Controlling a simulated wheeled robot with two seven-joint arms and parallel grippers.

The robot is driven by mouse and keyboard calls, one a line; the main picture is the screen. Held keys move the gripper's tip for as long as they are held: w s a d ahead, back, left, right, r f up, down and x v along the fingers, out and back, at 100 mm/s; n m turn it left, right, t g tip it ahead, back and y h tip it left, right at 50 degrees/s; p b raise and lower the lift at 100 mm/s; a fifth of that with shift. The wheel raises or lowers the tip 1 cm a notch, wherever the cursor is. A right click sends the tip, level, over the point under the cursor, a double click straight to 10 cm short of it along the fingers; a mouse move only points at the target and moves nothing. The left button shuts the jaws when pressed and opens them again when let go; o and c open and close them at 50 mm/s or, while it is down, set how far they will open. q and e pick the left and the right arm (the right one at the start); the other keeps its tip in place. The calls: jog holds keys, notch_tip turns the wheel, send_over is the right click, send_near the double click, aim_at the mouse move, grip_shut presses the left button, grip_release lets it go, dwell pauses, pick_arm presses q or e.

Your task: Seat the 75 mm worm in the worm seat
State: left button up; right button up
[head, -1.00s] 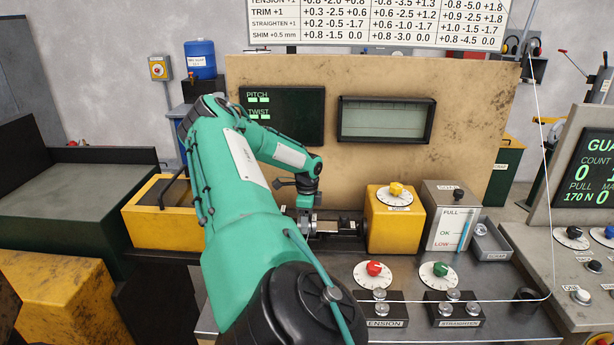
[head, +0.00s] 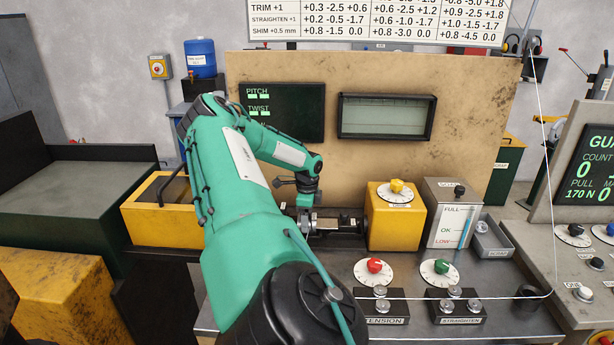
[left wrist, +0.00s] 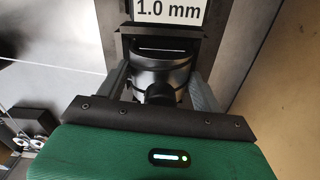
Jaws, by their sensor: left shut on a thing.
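My left gripper (head: 306,216) is at the machine's working row in front of the tan back panel, pointing down. In the left wrist view its two grey fingers stand on either side of a grey metal cylinder (left wrist: 160,74), and it is shut on it. This is probably the 75 mm worm; its length cannot be read. In the head view a silver, bar-like part (head: 326,224) shows just right of the gripper, with dark fittings beyond it. The worm seat cannot be made out clearly, and my arm hides part of this area. My right gripper is not in view.
A yellow box with a dial (head: 396,222) stands close to the right of the gripper. A yellow trough (head: 155,215) lies to the left. Red (head: 374,266) and green (head: 442,267) knobs are in front. A plate marked 1.0 mm (left wrist: 170,11) stands beyond the held cylinder.

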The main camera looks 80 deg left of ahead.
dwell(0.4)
pick_arm(q)
jog(key=o, duration=1.4)
jog(key=shift+o, duration=0.2)
jog(key=shift+r+p, duration=2.5)
jog(key=shift+r, duration=1.5)
